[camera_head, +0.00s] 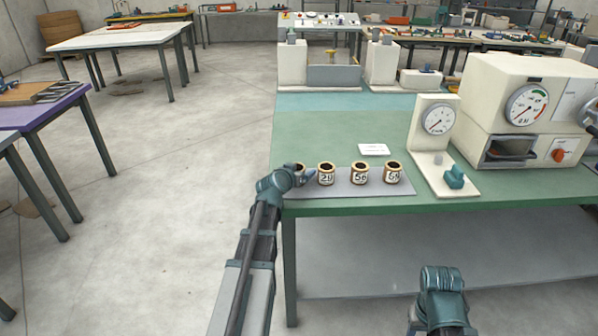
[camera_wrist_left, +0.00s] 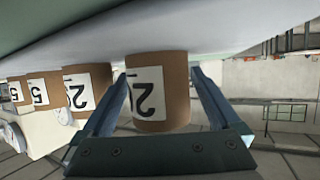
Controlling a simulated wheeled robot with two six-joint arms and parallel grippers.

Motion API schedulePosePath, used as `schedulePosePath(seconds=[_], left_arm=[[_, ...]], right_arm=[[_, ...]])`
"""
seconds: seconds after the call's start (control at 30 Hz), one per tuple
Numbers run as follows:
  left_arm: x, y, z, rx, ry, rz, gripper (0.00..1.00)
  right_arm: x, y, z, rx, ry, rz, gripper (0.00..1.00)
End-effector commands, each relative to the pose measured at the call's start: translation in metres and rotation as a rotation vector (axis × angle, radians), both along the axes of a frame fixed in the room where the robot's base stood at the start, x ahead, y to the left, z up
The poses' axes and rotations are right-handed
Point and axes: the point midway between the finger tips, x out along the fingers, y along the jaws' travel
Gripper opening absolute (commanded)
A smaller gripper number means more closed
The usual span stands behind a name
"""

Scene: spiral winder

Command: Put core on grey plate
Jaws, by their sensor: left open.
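Brown cores with white number labels stand upright in a row on a flat grey plate (camera_head: 340,189). Three show clearly: the left one (camera_head: 326,174), the middle one (camera_head: 359,173) and the right one (camera_head: 392,173). A further core (camera_head: 300,168) at the row's left end is mostly hidden by my left gripper (camera_head: 305,176). In the upside-down left wrist view, this core (camera_wrist_left: 150,108) with a label starting in 2 stands between the open fingers of my left gripper (camera_wrist_left: 158,75). Only part of my right arm shows; its gripper does not.
The green bench (camera_head: 330,130) has a white card (camera_head: 373,149) behind the cores. A small gauge stand (camera_head: 437,140) and a large cream machine (camera_head: 525,120) stand at right. A winder-like fixture (camera_head: 333,76) stands at the back. Open floor lies left of the bench.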

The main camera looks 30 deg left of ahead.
Motion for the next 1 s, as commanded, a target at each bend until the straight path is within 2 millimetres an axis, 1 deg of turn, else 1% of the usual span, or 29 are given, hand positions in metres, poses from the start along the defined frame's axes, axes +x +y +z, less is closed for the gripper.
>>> schedulePosePath(seconds=[0.13, 0.27, 0.5, 0.7, 0.83, 1.0], left_arm=[[-0.001, 0.000, 0.006, 0.000, 0.000, 0.000, 0.96], [-0.023, -0.005, 0.015, -0.001, 0.000, 0.002, 0.96], [-0.070, -0.012, 0.035, 0.000, 0.001, 0.001, 0.96], [-0.098, -0.016, 0.045, 0.001, 0.000, 0.002, 0.96], [-0.107, -0.017, 0.048, -0.001, 0.000, 0.000, 0.96], [-0.110, -0.018, 0.049, 0.000, 0.000, -0.001, 0.96]], right_arm=[[0.000, 0.000, 0.006, 0.000, 0.000, 0.000, 0.53], [0.000, 0.000, 0.015, 0.000, 0.000, 0.000, 0.53], [0.000, 0.000, 0.035, 0.000, 0.000, 0.000, 0.53], [0.000, 0.000, 0.045, 0.000, 0.000, 0.000, 0.53], [0.000, 0.000, 0.048, 0.000, 0.000, -0.001, 0.53], [0.000, 0.000, 0.049, 0.000, 0.000, -0.001, 0.53]])
